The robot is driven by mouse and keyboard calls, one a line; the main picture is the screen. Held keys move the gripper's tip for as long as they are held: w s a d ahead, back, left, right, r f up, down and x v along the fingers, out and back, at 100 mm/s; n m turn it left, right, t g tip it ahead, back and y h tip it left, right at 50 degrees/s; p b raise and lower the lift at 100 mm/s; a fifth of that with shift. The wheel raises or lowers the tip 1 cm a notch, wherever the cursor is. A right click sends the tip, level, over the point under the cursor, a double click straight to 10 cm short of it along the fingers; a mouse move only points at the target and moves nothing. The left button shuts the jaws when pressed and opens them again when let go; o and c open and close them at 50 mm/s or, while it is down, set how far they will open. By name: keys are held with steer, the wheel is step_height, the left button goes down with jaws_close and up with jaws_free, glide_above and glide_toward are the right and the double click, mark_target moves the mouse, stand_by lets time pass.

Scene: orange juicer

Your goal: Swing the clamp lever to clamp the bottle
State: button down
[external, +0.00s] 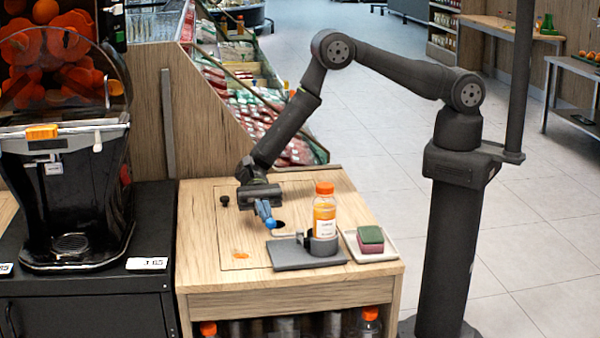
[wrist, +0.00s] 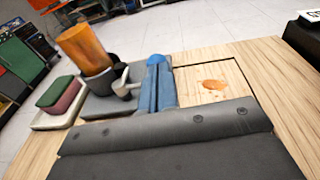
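The bottle (external: 325,213), with orange juice, a white label and an orange cap, stands upright in a grey round holder (external: 323,245) on a grey base plate (external: 290,258). In the wrist view the bottle (wrist: 83,50) appears tilted by the camera angle. My gripper (external: 265,213) is at this handle, left of the bottle. The fingers partly hide the handle.
A white tray (external: 388,254) with a green and dark-red sponge (external: 371,239) sits right of the base plate. An orange spill (external: 240,255) lies on the wooden table (external: 205,262) at left. A black juicer (external: 75,190) stands further left. The table's front left is clear.

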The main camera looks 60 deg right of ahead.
steer(key=shift+s, duration=0.15)
steer(key=v, duration=1.4)
steer(key=x, duration=1.4)
